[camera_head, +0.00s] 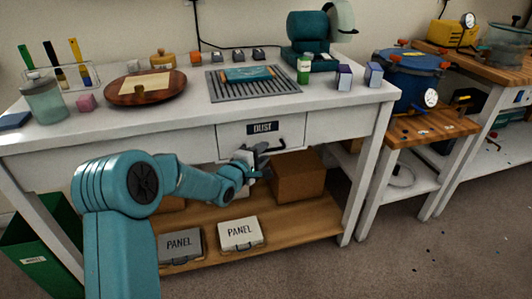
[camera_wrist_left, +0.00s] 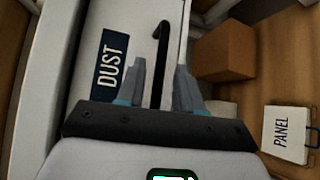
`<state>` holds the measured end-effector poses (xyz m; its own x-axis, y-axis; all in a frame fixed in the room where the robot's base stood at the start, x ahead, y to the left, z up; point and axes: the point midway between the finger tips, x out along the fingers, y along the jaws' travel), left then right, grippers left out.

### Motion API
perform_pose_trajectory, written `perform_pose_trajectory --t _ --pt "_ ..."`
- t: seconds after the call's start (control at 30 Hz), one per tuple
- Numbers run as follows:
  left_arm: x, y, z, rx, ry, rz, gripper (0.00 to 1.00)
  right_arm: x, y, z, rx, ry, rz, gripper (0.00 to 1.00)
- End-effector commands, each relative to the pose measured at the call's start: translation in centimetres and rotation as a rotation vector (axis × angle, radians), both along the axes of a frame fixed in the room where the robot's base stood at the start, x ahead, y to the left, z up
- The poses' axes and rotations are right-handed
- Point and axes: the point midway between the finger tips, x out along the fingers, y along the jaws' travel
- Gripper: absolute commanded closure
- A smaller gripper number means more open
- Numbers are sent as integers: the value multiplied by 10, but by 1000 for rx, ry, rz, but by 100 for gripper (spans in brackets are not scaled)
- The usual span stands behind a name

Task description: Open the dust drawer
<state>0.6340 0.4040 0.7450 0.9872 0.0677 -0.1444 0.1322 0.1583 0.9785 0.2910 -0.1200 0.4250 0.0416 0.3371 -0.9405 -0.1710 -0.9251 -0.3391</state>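The dust drawer (camera_head: 232,136) is a white front under the white workbench's top, with a dark DUST label (camera_head: 263,128). It looks shut, its front about flush with the bench. Its black bar handle (camera_head: 284,147) is partly hidden by my left gripper (camera_head: 262,153). In the left wrist view the left gripper (camera_wrist_left: 159,72) is open, with one grey finger on each side of the handle (camera_wrist_left: 162,38). The handle runs between the fingers, with small gaps visible; I cannot tell whether either finger touches it. My right gripper is not in view.
Below the drawer, a cardboard box (camera_head: 298,177) and two PANEL cases (camera_head: 240,234) sit on the wooden lower shelf (camera_head: 300,228). A grille (camera_head: 225,92), a round wooden board (camera_head: 122,96) and small bottles stand on the bench top. The floor in front of the bench is clear.

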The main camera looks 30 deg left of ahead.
Motion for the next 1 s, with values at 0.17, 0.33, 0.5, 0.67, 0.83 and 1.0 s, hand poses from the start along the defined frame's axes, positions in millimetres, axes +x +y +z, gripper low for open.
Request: perform_pose_trajectory --t 0.17,0.33,0.5,0.67,0.83,1.0 --pt "21 1 -4 0 1 -1 64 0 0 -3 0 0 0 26" --pt "26 2 -4 0 0 0 64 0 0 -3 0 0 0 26" --pt "26 2 -4 0 0 0 64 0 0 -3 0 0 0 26" --pt "26 2 -4 0 0 0 100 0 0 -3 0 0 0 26" --pt "26 2 -4 0 0 0 100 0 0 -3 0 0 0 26" --pt "26 2 -4 0 1 0 100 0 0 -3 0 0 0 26"
